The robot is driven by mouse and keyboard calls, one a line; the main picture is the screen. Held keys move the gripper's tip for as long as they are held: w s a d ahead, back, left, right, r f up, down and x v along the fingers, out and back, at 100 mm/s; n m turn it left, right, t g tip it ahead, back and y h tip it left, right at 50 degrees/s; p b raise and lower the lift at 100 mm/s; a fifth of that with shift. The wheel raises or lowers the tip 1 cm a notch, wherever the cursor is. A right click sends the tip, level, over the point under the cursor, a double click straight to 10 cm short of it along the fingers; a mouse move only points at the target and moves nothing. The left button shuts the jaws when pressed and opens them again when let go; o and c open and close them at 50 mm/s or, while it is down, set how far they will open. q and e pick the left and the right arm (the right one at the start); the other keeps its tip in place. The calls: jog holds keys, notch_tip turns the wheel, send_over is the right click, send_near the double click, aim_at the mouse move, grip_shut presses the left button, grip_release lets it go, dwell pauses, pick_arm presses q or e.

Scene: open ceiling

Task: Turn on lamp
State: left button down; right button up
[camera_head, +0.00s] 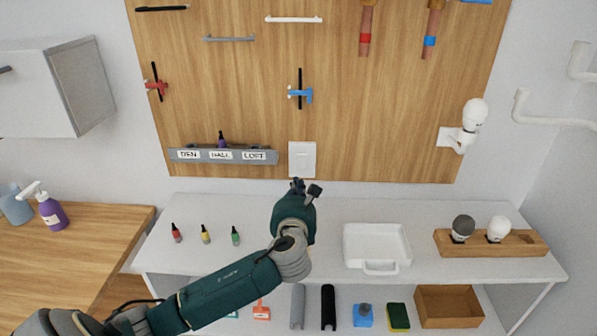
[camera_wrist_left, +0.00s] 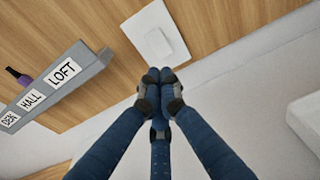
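A white wall switch (camera_head: 302,160) is fixed low on the wooden board, right of the grey labelled rail. It also shows in the left wrist view, as a pale plate (camera_wrist_left: 157,36) with a rocker. A white bulb (camera_head: 474,115) sits in a wall lamp holder (camera_head: 456,140) at the board's right; I see no glow from it. My left gripper (camera_head: 306,189) is just below the switch in the head view. In the left wrist view its fingertips (camera_wrist_left: 160,76) are together, with nothing between them, close to the plate's lower edge. Contact cannot be told. My right gripper is not in view.
The grey rail (camera_head: 222,156) has DEN, HALL and LOFT labels and one purple-topped bottle. The white shelf below holds small bottles (camera_head: 205,234), a white tray (camera_head: 377,245) and a wooden block (camera_head: 490,243) with two bulbs. Pipes (camera_head: 555,115) run at the right.

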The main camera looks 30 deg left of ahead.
aim_at(299, 169)
pick_arm(q)
jog(key=p+x, duration=0.1)
jog(key=x, duration=0.5)
jog(key=shift+w+a+f, duration=0.1)
jog(key=shift+w+a, duration=0.15)
jog(key=shift+w, duration=0.2)
jog(key=shift+a+f, duration=0.1)
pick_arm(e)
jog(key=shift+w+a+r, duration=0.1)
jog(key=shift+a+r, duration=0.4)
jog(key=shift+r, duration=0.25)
pick_arm(q)
jog(key=shift+w, duration=0.1)
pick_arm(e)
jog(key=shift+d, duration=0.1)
pick_arm(q)
jog(key=shift+w+a+p, duration=0.1)
jog(key=shift+w+p, duration=0.05)
jog(key=shift+p, duration=0.2)
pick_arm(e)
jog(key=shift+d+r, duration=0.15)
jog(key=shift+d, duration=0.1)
pick_arm(q)
jog(key=shift+f, duration=0.1)
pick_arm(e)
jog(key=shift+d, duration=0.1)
